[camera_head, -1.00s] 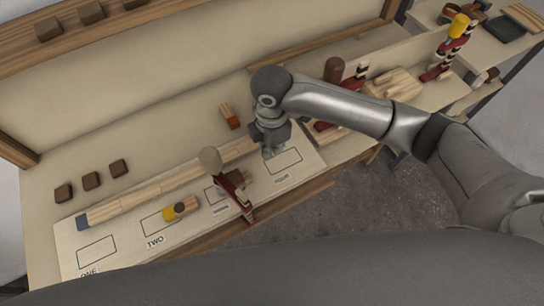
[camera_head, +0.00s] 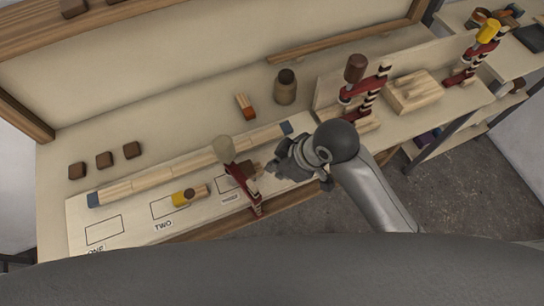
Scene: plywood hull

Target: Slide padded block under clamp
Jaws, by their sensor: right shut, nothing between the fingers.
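A dark red clamp (camera_head: 247,186) with a pale handle stands at the front edge of the labelled board (camera_head: 130,222), by the third outlined spot. A small brown block (camera_head: 250,167) lies right beside the clamp; I cannot tell whether it is under the jaw. My right gripper (camera_head: 270,172) is shut and empty, just right of this block, low over the board. Contact is unclear. A yellow-and-wood piece (camera_head: 185,196) lies at the spot marked TWO. My left gripper is not in view.
A long wooden strip (camera_head: 180,163) with blue ends lies along the board's back. Behind it are an orange-tipped piece (camera_head: 245,106) and a brown jar (camera_head: 286,88). Other red clamps (camera_head: 365,92) and a wooden block (camera_head: 411,92) stand at the right.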

